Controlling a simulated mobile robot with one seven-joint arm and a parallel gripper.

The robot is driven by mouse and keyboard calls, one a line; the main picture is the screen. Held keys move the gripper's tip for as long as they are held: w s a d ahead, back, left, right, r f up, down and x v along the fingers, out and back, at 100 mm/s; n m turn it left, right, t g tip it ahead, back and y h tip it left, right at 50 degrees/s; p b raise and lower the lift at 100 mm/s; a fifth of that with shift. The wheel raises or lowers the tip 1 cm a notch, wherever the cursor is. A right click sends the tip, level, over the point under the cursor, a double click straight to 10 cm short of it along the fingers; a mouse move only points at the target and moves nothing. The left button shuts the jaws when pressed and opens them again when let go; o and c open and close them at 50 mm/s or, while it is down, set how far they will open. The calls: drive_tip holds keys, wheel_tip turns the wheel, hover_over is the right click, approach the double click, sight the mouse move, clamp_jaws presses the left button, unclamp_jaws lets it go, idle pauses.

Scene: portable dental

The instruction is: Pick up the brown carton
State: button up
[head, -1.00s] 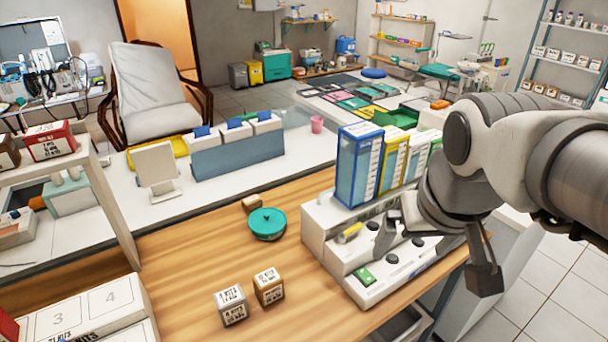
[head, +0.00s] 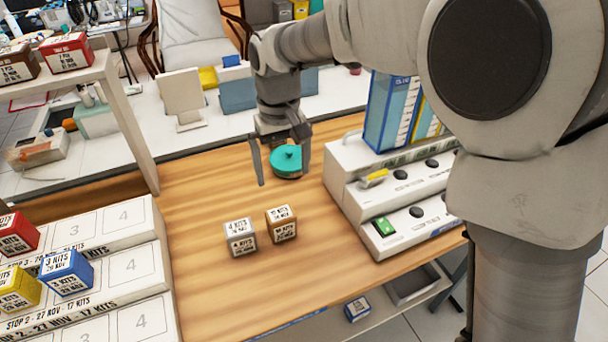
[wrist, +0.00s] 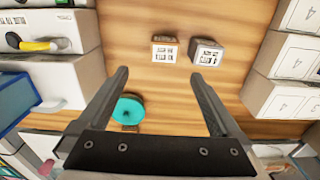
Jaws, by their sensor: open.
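A small brown carton (head: 281,223) with a white printed label stands on the wooden tabletop, beside a grey carton (head: 240,238) to its left. In the wrist view the brown carton (wrist: 165,50) lies beyond the fingertips, left of the grey carton (wrist: 208,53). A darker brown box (head: 17,65) stands on the upper left shelf, next to a red one. My gripper (head: 282,181) is open, fingers pointing down, above the table and behind the brown carton in the head view. Nothing is between the fingers (wrist: 160,74).
A white control console (head: 350,185) with blue and yellow boxes stands to the right. A stepped white rack (head: 130,235) with coloured cartons is at left. The wood around the two cartons is clear.

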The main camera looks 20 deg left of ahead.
sight(281, 215)
drive_tip(key=f, duration=0.4)
drive_tip(key=f+b, duration=0.1)
drive_tip(key=f, duration=0.3)
drive_tip(key=a+f+b, duration=0.1)
drive_tip(key=f, duration=0.3)
drive_tip(key=shift+s+f, duration=0.1)
drive_tip(key=shift+f, duration=0.2)
drive_tip(key=shift+w+a+f+b, duration=0.15)
drive_tip(key=shift+f+b, duration=0.2)
drive_tip(key=shift+f, duration=1.1)
drive_tip(key=shift+w+a+f+b, duration=0.1)
drive_tip(key=shift+f+b, duration=0.2)
drive_tip(key=shift+f, duration=1.1)
drive_tip(key=c, duration=1.3)
